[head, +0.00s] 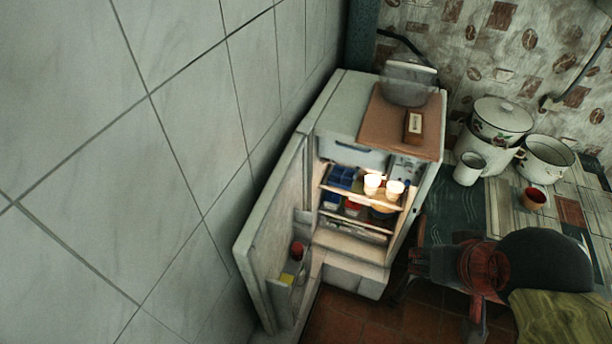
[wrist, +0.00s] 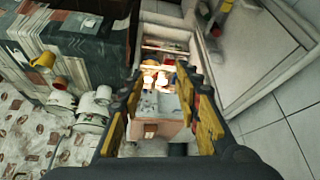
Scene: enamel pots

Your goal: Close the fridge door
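The white fridge (head: 352,268) stands in the corner by the tiled wall. Its door (head: 268,215) is wide open, swung out to the left near the wall, with a few items on its inner shelf. The lit inside shows shelves with cups and blue and red items. In the wrist view, which is turned over, the fridge (wrist: 178,103) lies ahead between the fingers, and the open door (wrist: 262,62) is at the upper right. My gripper (wrist: 160,88) is open and empty, its yellow-padded fingers apart. It appears clear of the door.
A brown board with a small box (head: 413,127) lies on the fridge top. Right of it, a table bears enamel pots (head: 545,158), a white mug (head: 468,169) and a red cup (head: 534,199). Reddish floor (head: 335,318) shows before the fridge. The tiled wall (head: 130,170) bounds the left.

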